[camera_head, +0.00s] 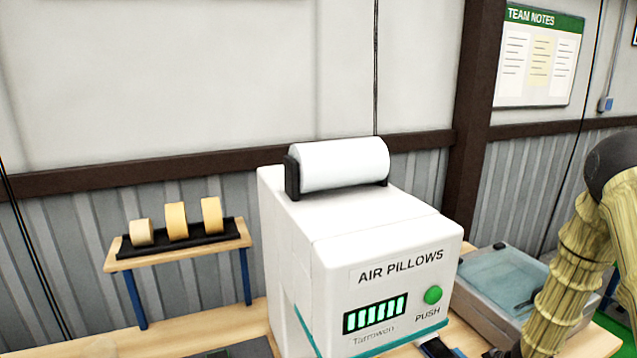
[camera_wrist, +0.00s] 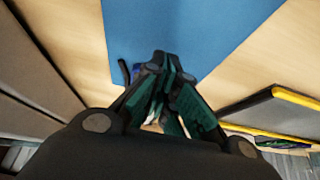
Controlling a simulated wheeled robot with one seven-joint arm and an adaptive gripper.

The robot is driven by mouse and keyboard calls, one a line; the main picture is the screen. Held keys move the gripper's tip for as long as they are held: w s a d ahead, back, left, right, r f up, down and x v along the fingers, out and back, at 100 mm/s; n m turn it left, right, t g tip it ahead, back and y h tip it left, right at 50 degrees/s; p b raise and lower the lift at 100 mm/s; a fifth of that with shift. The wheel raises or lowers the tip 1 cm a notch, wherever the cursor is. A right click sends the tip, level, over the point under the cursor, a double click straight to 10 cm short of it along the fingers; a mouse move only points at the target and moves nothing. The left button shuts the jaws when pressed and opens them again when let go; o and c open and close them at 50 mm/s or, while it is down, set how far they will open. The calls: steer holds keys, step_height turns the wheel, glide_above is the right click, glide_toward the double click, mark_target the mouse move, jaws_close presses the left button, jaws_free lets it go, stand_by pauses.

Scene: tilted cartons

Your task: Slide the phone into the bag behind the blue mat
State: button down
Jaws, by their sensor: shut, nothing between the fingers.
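The blue mat (camera_wrist: 200,30) lies on a pale wooden surface in the top middle of the wrist view. My gripper (camera_wrist: 165,70) is over the mat's edge there, its dark, green-padded fingers together and empty. A small dark and bluish item (camera_wrist: 134,72) shows partly behind the fingers; I cannot tell if it is the phone. In the head view a small dark item (camera_head: 436,347) is cut off at the bottom edge, also unclear. I cannot make out the bag in either view. The gripper is not clearly visible in the head view.
A white air pillow machine (camera_head: 375,270) with a white roll (camera_head: 345,165) fills the middle of the head view. A tape rack (camera_head: 180,256) stands left, a grey clear-lidded case (camera_head: 500,285) right. A dark yellow-edged panel (camera_wrist: 265,115) lies right in the wrist view.

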mark_target(445, 357)
steer(key=shift+f+b, duration=0.55)
steer(key=shift+f, duration=0.5)
steer(key=shift+r+p, duration=0.2)
steer(key=shift+p, duration=0.2)
stand_by(0.7)
steer(key=shift+w, duration=0.15)
stand_by(0.5)
steer(key=shift+w+a, duration=0.15)
steer(key=shift+w, duration=0.05)
steer(key=shift+w+a+p, duration=0.3)
steer(key=shift+w, duration=0.35)
steer(key=shift+w+a+p, duration=0.25)
steer(key=shift+w, duration=0.45)
steer(key=shift+w+a+p, duration=0.3)
steer(key=shift+w, duration=0.35)
steer(key=shift+w+a+p, duration=0.3)
steer(key=shift+w+p, duration=0.05)
steer(key=shift+w, duration=0.4)
steer(key=shift+w+a+p, duration=0.3)
steer(key=shift+w, duration=0.5)
steer(key=shift+w+a+p, duration=0.3)
steer(key=shift+w+p, duration=0.05)
steer(key=shift+w, duration=0.4)
steer(key=shift+w+a, duration=0.1)
